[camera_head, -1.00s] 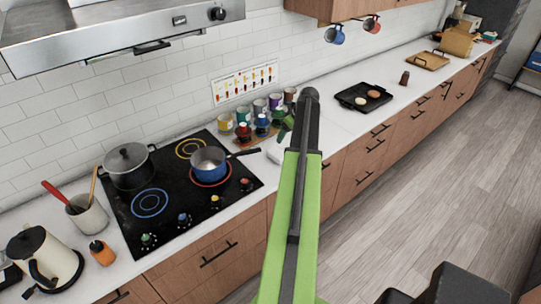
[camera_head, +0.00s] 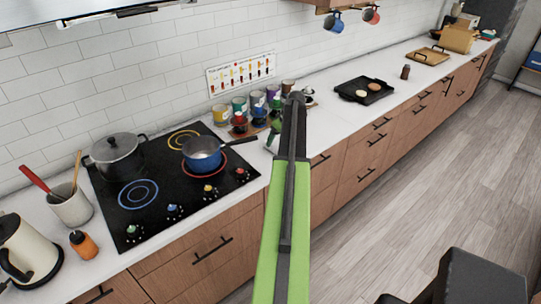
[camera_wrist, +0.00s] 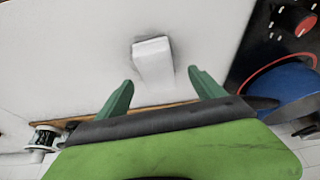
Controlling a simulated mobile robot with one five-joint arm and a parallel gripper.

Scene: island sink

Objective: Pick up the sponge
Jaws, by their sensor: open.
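A small white block (camera_wrist: 153,61), the only sponge-like thing in view, lies on the white counter in the wrist view. In the head view it is mostly hidden by my arm, with a pale edge (camera_head: 270,143) right of the stove. My gripper (camera_wrist: 161,86) has two green fingers spread apart, with nothing held between them. The block is centred between the fingertips and just beyond them in the wrist view. I cannot tell the height of the fingers above the counter. In the head view my gripper (camera_head: 276,134) is largely behind my dark wrist.
A black stove (camera_head: 165,190) with a blue pan (camera_head: 202,155) stands left of the gripper; the pan's handle points towards it. Several cups and bottles (camera_head: 240,118) stand close behind. A black tray (camera_head: 363,91) lies farther right, with clear counter before it.

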